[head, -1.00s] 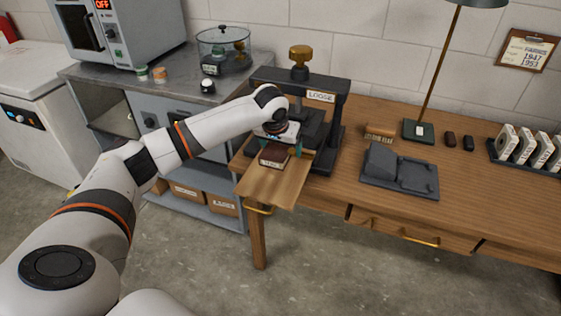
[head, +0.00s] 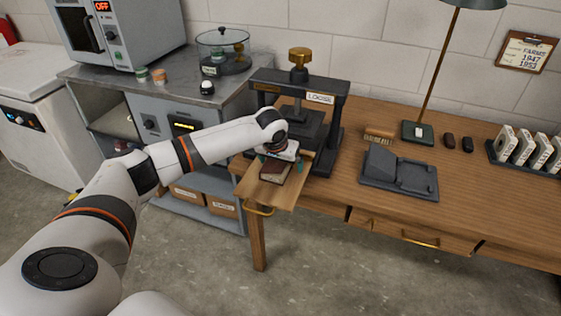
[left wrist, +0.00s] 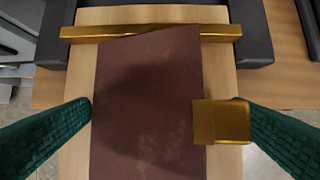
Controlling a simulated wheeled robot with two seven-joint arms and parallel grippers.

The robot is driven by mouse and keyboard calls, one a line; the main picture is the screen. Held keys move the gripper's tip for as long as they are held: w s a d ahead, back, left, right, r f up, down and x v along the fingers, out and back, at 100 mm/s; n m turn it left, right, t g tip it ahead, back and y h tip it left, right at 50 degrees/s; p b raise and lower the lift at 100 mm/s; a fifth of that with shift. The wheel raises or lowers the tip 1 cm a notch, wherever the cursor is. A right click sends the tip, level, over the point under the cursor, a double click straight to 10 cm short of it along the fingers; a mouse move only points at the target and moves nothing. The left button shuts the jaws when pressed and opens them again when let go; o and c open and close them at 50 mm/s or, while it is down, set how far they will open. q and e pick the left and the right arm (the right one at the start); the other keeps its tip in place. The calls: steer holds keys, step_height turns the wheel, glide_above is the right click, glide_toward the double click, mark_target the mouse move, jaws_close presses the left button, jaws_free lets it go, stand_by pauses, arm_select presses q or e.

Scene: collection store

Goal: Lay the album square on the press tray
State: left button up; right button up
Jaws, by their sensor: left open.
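The album (head: 273,175) is a brown, flat book on the press tray (head: 258,190), a pale wooden board at the press's front. In the left wrist view the album (left wrist: 148,100) fills the space between my fingers, its far edge slanting slightly against the brass bar (left wrist: 80,33). A brass block (left wrist: 222,122) overlaps its right edge in the picture. My left gripper (head: 280,163) is open over the album. Its left green fingertip appears at the album's left edge; whether it touches is unclear. The right finger is farther from the album, partly behind the block. My right gripper is not in view.
The dark press (head: 337,115) with a brass knob stands right behind the tray. A grey book cradle (head: 400,175) lies on the desk (head: 480,205) to the right, beside a lamp. A grey counter (head: 180,92) with an appliance stands left. The floor in front is clear.

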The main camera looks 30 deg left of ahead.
arm_select(q)
steer(key=v, duration=1.2)
steer(key=shift+s, duration=0.15)
